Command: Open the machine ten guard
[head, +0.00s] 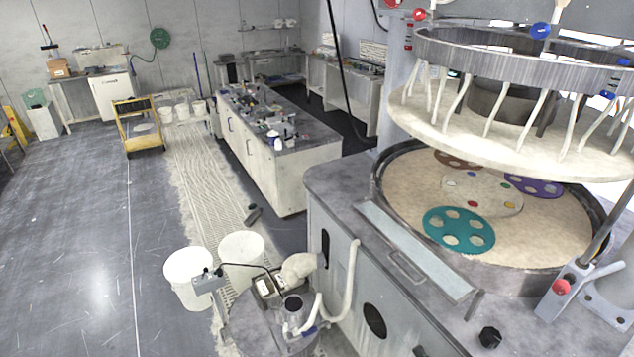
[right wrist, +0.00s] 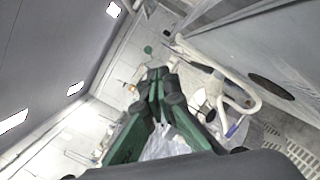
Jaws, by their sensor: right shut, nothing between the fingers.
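The polishing machine (head: 345,180) fills the right of the head view. A long, narrow pale-grey panel (head: 420,250), which looks like the guard, lies along the machine's front edge beside the round platen well. A thin bar handle (head: 405,267) sits at its front side. I see no label that tells the machine's number. My right gripper (right wrist: 157,76) shows in the right wrist view with its green fingers together and empty; I cannot make it out in the head view. A pale hose and a dark oval opening appear to its right there. My left gripper is not in view.
A round upper plate (head: 520,150) hangs over the well, which holds colored carrier discs, one teal (head: 459,231). A grey bracket with a red button (head: 562,286) stands at right. White buckets (head: 188,278) and a hose (head: 347,290) stand before the machine.

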